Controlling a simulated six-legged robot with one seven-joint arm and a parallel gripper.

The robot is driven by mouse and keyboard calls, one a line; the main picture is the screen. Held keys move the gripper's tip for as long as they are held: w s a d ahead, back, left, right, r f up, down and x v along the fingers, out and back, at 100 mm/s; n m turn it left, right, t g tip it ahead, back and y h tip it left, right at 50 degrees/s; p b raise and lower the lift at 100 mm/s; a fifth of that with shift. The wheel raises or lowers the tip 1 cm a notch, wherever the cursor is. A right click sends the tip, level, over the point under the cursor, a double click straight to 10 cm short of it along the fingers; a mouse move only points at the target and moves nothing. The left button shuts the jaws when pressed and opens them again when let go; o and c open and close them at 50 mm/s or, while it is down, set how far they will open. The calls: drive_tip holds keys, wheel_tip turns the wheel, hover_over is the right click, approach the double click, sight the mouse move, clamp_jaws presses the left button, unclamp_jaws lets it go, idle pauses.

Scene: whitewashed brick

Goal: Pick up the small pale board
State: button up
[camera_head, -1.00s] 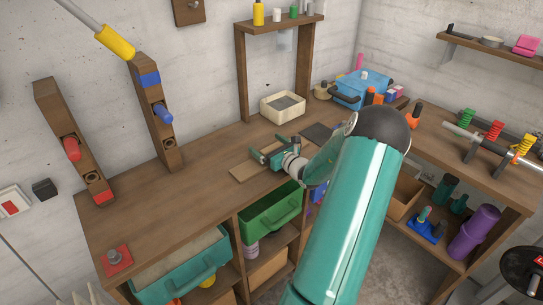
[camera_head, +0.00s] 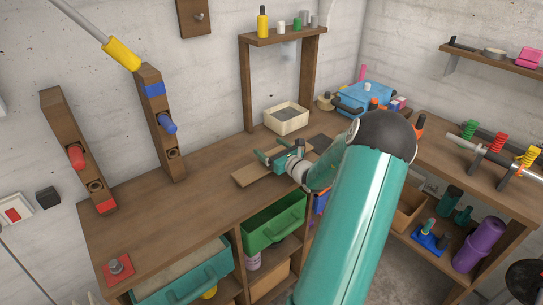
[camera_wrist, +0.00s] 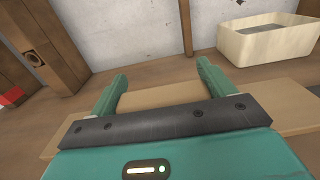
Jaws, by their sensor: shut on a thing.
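The small pale board (camera_head: 243,177) is a flat, light tan piece at the middle of the wooden workbench. My gripper (camera_head: 273,150) is over it, with its teal fingers shut on it. In the wrist view, the board (camera_wrist: 160,96) runs across the picture between and behind the two fingers (camera_wrist: 163,75). The black palm bar hides part of its near side. I cannot tell clearly whether the board is clear of the bench top.
A cream box (camera_head: 286,120) stands behind the board, beneath a wooden shelf frame (camera_head: 246,85). A dark flat piece (camera_head: 320,142) lies to the right. A blue toolbox (camera_head: 365,98) is farther right.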

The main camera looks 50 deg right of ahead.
drive_tip(key=s+a+r, duration=0.1)
drive_tip(key=r, duration=0.1)
drive_tip(key=s+a+r, duration=0.1)
drive_tip(key=a+r, duration=0.1)
drive_tip(key=s+a+r, duration=0.1)
drive_tip(key=r, duration=0.1)
drive_tip(key=shift+a+r, duration=0.15)
drive_tip(key=shift+a, duration=0.2)
drive_tip(key=s+a+r, duration=0.3)
drive_tip(key=s+a, duration=0.2)
drive_tip(key=a, duration=0.2)
drive_tip(key=shift+r, duration=0.25)
